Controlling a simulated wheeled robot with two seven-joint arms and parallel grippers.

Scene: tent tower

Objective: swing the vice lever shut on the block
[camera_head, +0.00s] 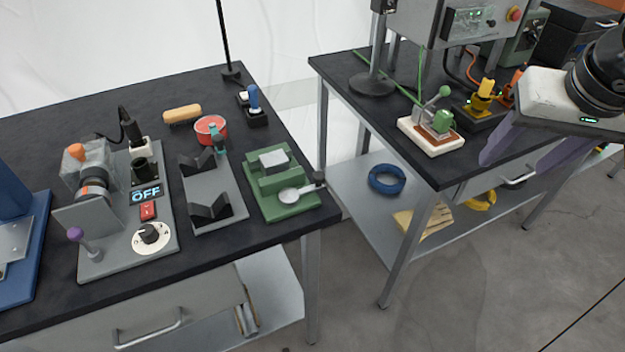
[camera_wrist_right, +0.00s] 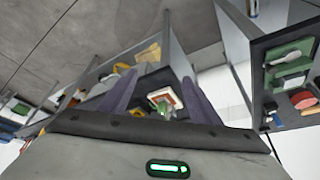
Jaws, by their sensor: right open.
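The green vice (camera_head: 284,197) sits at the right end of the left table, and also shows at the upper right of the right wrist view (camera_wrist_right: 290,52). A pale grey block (camera_head: 273,160) sits in it. Its lever lies across the front of the vice, with a pale round disc (camera_head: 289,195) and a dark knob (camera_head: 319,177) near the table edge. Whether the jaws touch the block cannot be told. My right gripper (camera_head: 514,166) is open and empty, over the right table and far from the vice; its purple fingers (camera_wrist_right: 158,77) show apart. My left gripper is out of view.
A grey V-block stand (camera_head: 219,197) is beside the vice. Behind are a red tin (camera_head: 211,129) and a blue-handled tool (camera_head: 254,102). A gap separates the tables. On the right table, a green toggle clamp (camera_head: 441,120) stands on a white base near my right gripper.

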